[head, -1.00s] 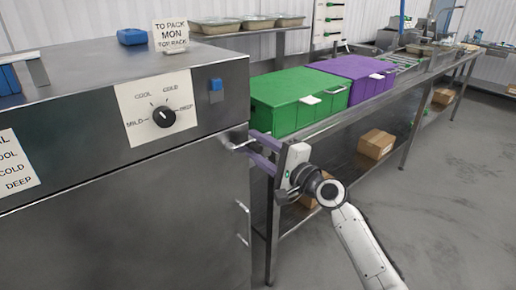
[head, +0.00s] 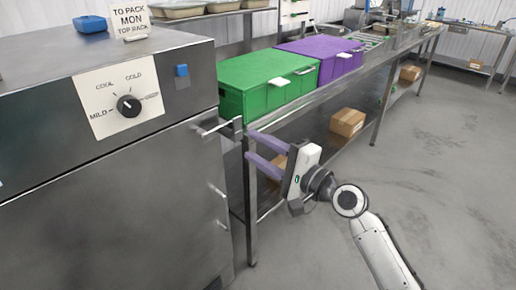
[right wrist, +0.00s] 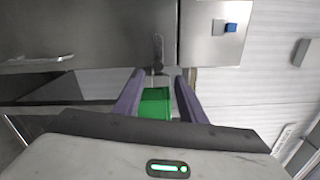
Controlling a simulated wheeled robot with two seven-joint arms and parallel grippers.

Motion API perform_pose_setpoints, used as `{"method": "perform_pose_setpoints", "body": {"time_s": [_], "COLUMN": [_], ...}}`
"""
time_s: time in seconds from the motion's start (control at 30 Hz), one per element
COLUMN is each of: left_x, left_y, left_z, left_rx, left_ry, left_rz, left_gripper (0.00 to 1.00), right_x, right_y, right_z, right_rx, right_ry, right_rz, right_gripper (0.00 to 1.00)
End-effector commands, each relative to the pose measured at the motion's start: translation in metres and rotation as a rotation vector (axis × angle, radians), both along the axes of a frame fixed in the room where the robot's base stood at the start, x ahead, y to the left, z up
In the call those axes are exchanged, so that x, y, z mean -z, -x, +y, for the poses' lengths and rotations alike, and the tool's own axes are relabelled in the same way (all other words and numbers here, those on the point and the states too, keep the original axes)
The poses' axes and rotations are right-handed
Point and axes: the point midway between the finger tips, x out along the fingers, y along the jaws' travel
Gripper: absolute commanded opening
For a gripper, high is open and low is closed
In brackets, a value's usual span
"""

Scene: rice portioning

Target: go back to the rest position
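My right gripper (head: 265,156) is in front of the shelving bench, just right of the steel cabinet (head: 110,190). Its two purple fingers are apart with nothing between them. In the right wrist view the fingers (right wrist: 158,95) are also spread, with a green box (right wrist: 155,103) seen beyond the gap. The cabinet's handle (head: 218,126) sticks out a little left of the fingers and looks clear of them. My left gripper is not in the head view.
A green box (head: 265,84) and a purple box (head: 325,52) stand on the steel bench. Cardboard boxes (head: 347,122) lie on its lower shelf. The cabinet has a dial (head: 128,106) and a blue button (head: 181,70). Open grey floor (head: 440,190) lies to the right.

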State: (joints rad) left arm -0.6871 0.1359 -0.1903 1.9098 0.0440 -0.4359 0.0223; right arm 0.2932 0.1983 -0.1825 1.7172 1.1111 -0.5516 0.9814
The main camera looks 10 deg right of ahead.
Motion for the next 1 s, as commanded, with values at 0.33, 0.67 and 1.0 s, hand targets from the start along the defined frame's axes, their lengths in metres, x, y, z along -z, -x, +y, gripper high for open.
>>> {"method": "perform_pose_setpoints", "body": {"time_s": [0.33, 0.67, 1.0], "left_x": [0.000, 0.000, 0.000], "left_y": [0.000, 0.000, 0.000], "left_z": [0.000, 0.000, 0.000], "left_rx": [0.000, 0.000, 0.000], "left_ry": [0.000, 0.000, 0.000], "left_rz": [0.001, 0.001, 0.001], "left_gripper": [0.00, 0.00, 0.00], "right_x": [0.007, 0.177, 0.328], "right_y": [0.002, 0.086, 0.264], "right_z": [-0.001, -0.020, -0.054], "right_rx": [0.004, 0.048, -0.205], "right_ry": [0.017, 0.581, 1.379], "right_rz": [0.002, 0.002, -0.066], "right_gripper": [0.37, 0.37, 0.37]}}
